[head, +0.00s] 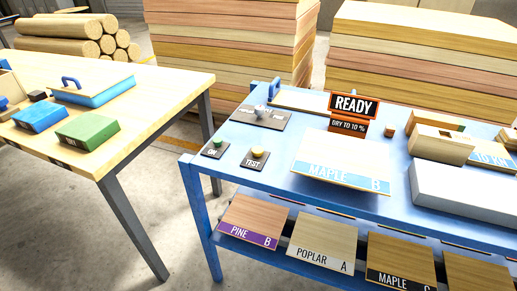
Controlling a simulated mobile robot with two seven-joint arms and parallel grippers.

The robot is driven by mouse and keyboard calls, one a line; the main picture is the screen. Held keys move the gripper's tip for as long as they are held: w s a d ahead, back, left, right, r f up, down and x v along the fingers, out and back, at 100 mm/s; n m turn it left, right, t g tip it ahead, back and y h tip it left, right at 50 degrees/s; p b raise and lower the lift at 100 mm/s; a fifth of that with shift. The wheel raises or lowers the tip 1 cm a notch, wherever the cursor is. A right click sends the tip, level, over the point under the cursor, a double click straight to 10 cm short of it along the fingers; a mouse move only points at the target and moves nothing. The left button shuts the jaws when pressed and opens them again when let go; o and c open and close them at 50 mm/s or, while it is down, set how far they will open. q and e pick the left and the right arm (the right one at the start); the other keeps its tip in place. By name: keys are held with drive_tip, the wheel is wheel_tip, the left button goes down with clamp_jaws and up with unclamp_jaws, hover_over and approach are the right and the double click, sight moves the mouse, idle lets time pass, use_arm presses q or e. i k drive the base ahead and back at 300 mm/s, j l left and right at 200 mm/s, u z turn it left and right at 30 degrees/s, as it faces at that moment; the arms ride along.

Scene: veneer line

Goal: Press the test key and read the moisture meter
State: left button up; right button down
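The test key is a yellow round button (257,152) on a dark plate marked TEST, near the front left of the blue table (240,167). A green button (218,142) on a plate marked ON sits to its left. The moisture meter has an orange-framed display (354,105) reading READY, with a sign below it (347,127) reading DRY TO 10 %. A veneer sheet marked MAPLE B (338,155) lies in front of the display. Neither of my grippers is in view.
A grey plate with a small knob (262,117) lies behind the keys. A wooden block (440,146) and a white box (465,190) stand at right. Samples PINE B (254,220), POPLAR A (322,242) and MAPLE C (401,257) are on the lower shelf. A wooden table (150,90) is at left.

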sight(257, 151)
drive_tip(key=i+j+z, duration=0.3)
drive_tip(key=j, duration=0.3)
drive_tip(key=i+j+z, duration=0.2)
drive_tip(key=j, duration=0.15)
drive_tip(key=i+j+z, duration=0.15)
drive_tip(key=j, duration=0.2)
drive_tip(key=j+z, duration=0.15)
drive_tip(key=j, duration=0.2)
drive_tip(key=i+j, duration=0.05)
